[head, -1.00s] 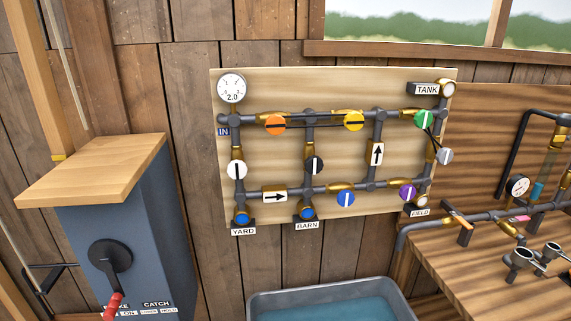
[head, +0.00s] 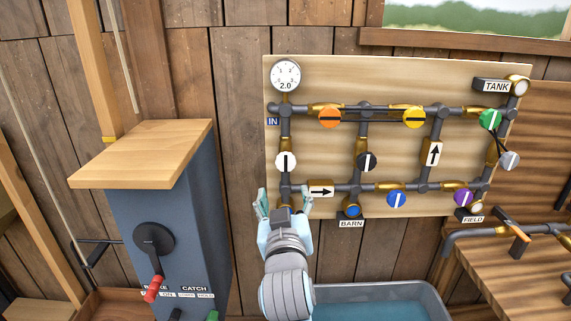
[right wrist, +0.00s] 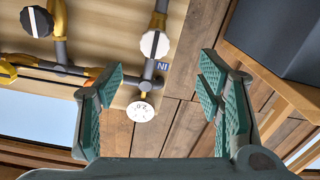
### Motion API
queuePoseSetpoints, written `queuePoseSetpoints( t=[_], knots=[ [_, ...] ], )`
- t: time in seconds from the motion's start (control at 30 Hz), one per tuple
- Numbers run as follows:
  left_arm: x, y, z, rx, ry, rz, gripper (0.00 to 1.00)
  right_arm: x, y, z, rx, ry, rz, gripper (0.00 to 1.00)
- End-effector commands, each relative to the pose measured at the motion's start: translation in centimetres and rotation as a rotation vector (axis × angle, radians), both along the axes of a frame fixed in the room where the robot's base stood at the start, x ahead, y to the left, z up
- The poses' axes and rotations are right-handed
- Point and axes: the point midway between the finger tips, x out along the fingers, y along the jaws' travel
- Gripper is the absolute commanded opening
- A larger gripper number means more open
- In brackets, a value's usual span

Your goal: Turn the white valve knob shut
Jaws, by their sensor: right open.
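The white valve knob (head: 286,161) is on the left vertical pipe of the pipe board, its black stripe upright along the pipe. In the right wrist view the knob (right wrist: 155,44) shows upside down, beyond the open fingers and apart from them. My right gripper (head: 285,203) is open and empty, below the knob in the head view, its fingers pointing up toward the board. It covers the YARD outlet area. The fingers also show in the right wrist view (right wrist: 160,92). My left gripper is not in view.
The pressure gauge (head: 285,75) sits above the knob and reads 2.0. The black knob (head: 366,161) and orange knob (head: 330,118) are nearby, as is an arrow plate (head: 321,191). A blue-grey cabinet (head: 165,225) stands at left, a water trough (head: 420,292) below.

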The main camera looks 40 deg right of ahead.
Motion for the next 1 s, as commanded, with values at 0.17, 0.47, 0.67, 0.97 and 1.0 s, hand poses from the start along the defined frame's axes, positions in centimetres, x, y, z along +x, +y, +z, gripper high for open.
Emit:
queuePoseSetpoints(
  t=[0.17,0.47,0.67,0.97,1.0],
  knots=[
    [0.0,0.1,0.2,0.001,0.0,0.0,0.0,1.2,-1.6,1.0,-0.001,-0.021,-0.015,0.61],
    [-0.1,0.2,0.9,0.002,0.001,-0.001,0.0,7.9,-6.7,0.9,0.002,-0.019,-0.013,0.61],
    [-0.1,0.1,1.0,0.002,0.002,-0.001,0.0,10.4,-8.5,0.8,0.005,-0.02,-0.012,0.61],
    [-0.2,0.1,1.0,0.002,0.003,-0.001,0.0,10.9,-8.9,0.7,0.006,-0.02,-0.011,0.61],
    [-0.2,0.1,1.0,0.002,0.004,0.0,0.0,10.9,-8.8,0.7,0.006,-0.02,-0.011,0.59]
  ],
)
